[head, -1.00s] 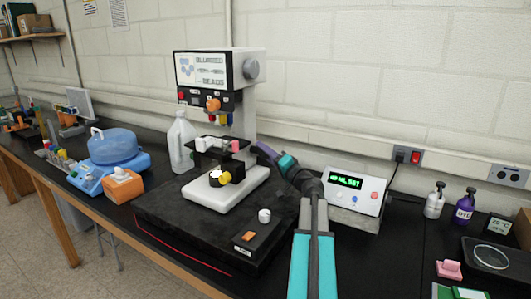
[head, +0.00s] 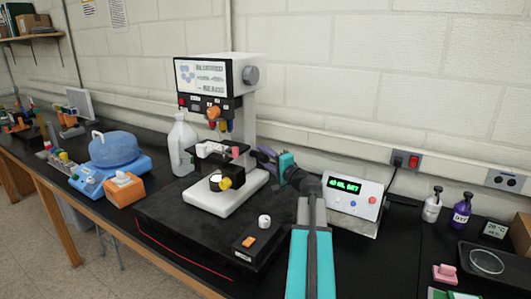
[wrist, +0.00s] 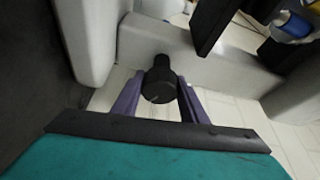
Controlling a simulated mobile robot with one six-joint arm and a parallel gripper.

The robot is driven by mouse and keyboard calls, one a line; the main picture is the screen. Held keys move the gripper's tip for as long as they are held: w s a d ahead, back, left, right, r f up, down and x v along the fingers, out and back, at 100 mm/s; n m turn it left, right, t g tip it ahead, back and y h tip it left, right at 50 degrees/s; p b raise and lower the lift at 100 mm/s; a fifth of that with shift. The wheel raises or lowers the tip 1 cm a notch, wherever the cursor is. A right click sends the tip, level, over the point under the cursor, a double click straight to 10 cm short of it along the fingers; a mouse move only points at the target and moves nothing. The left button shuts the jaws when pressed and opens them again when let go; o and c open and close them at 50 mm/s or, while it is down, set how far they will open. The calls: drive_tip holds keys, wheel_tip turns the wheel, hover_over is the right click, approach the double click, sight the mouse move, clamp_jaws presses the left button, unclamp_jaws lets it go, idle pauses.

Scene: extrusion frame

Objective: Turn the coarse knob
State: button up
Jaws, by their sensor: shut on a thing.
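The white microscope (head: 250,130) stands on a black slab, with a screen on its head that reads something like "blurred ... beads". In the wrist view a black round knob (wrist: 160,84) sticks out from its pale body. My gripper (wrist: 158,90) has its two purple fingers on either side of this knob and is shut on it. In the head view my gripper (head: 264,158) is at the right side of the microscope, and the knob is hidden there. A yellow knob (head: 225,183) shows lower, near the stage.
A white control box (head: 352,198) with a green display stands right of my arm. The black slab (head: 165,215) carries a white knob (head: 264,221) and an orange switch (head: 249,241) at front.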

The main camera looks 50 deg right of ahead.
drive_tip(key=shift+a+f+m+g+p, duration=0.1)
drive_tip(key=shift+m+g+p, duration=0.4)
drive_tip(key=shift+m+p, duration=0.8)
drive_tip(key=shift+f, duration=0.1)
drive_tip(key=o, duration=1)
drive_tip(key=shift+s, duration=0.15)
drive_tip(key=s+b, duration=0.1)
drive_tip(key=s, duration=0.3)
drive_tip(key=s+a+b, duration=0.1)
drive_tip(key=s, duration=0.4)
drive_tip(key=s+a+b, duration=0.1)
drive_tip(key=s, duration=0.3)
drive_tip(key=shift+s+r, duration=0.25)
drive_tip(key=shift+r, duration=0.15)
